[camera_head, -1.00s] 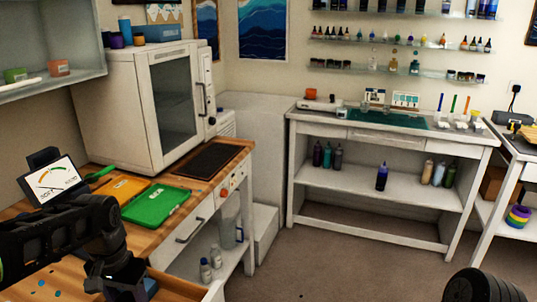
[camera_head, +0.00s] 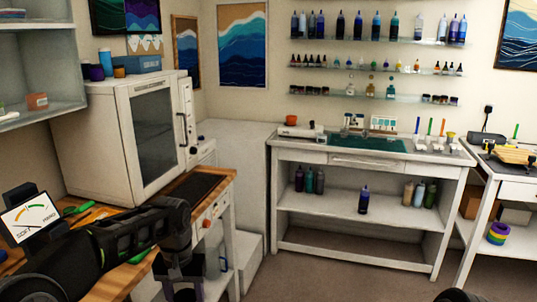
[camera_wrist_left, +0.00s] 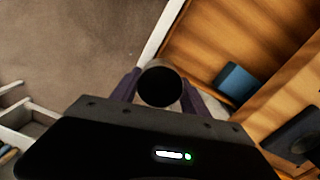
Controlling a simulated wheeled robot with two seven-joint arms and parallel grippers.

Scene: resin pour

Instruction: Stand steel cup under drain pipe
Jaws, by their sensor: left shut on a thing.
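My left gripper (camera_wrist_left: 160,80) is shut on a round cup (camera_wrist_left: 161,88), seen from above with a dark inside and a thin grey rim, between two purplish fingers. In the head view, my left gripper (camera_head: 182,280) hangs down at the front edge of the wooden counter; the cup cannot be made out clearly there. No drain pipe can be made out. The back table (camera_head: 300,150) has a teal surface (camera_head: 375,144) on top and an open shelf below. My right gripper is out of view.
The wooden counter (camera_head: 222,182) at left carries a dial display (camera_head: 27,217) and a white cabinet (camera_head: 110,130). A blue block (camera_wrist_left: 237,82) lies in a wooden drawer. Bottles, including a dark blue one (camera_head: 363,201), stand on the back table's shelf. The floor (camera_head: 330,282) ahead is clear.

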